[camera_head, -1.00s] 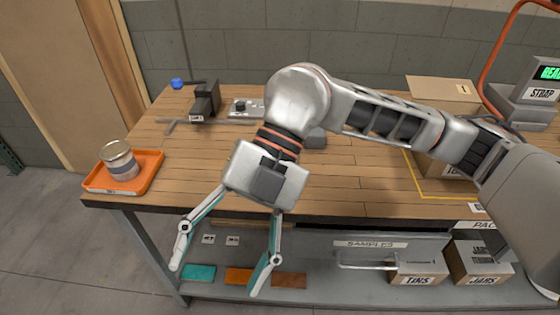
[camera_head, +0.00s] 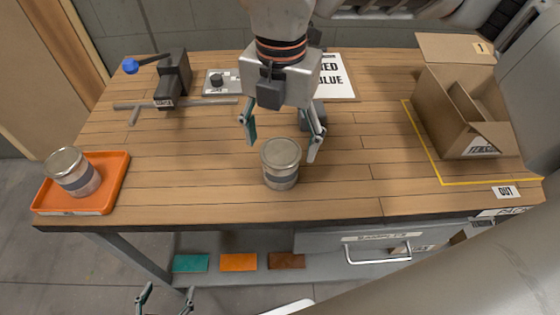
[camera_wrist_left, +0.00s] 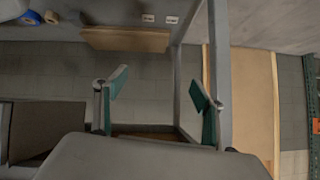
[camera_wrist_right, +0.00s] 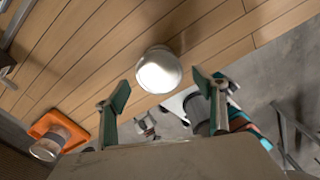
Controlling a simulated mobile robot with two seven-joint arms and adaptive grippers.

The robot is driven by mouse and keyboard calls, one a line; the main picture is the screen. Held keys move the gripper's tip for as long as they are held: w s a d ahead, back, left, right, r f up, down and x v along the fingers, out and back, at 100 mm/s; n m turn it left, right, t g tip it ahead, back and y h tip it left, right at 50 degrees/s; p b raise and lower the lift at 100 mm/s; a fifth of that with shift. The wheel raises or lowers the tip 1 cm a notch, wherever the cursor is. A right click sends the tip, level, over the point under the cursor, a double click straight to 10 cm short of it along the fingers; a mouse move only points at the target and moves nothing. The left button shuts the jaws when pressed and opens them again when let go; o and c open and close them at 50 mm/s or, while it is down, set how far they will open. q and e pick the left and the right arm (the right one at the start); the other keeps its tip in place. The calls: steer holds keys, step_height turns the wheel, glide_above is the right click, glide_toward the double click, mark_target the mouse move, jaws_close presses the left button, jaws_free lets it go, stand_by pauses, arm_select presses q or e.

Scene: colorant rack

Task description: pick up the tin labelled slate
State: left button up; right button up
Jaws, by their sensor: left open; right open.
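A tin (camera_head: 281,172) with a metal lid and grey-blue band stands upright on the table near the front edge. Another similar tin (camera_head: 74,171) stands in the orange tray (camera_head: 118,185) at the left. I cannot read a name on either. My right gripper (camera_head: 283,147) is open and empty over the middle tin, its fingers to either side in the head view. The right wrist view shows that tin's lid (camera_wrist_right: 158,72) just beyond the fingertips, apparently not gripped. My left gripper (camera_head: 166,291) is open and empty below the table's front edge; its fingers show in the left wrist view (camera_wrist_left: 158,88).
An open cardboard box (camera_head: 440,118) stands in a yellow outline at the right. A dark device with a blue knob (camera_head: 172,76), a small plate (camera_head: 222,88) and a printed sheet (camera_head: 338,76) are at the back. A drawer handle (camera_head: 380,256) protrudes at the front.

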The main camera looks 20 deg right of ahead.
mark_target(280, 151)
step_height(280, 151, down, 4)
steer(key=shift+w+f, duration=0.1)
steer(key=shift+f, duration=0.15)
steer(key=c, duration=1.4)
steer(key=shift+r, duration=0.4)
arm_select(q)
steer(key=shift+w+d+r+p, duration=0.2)
steer(key=shift+r+p, duration=0.4)
steer(key=shift+p, duration=0.2)
arm_select(e)
steer(key=shift+r, duration=9.7)
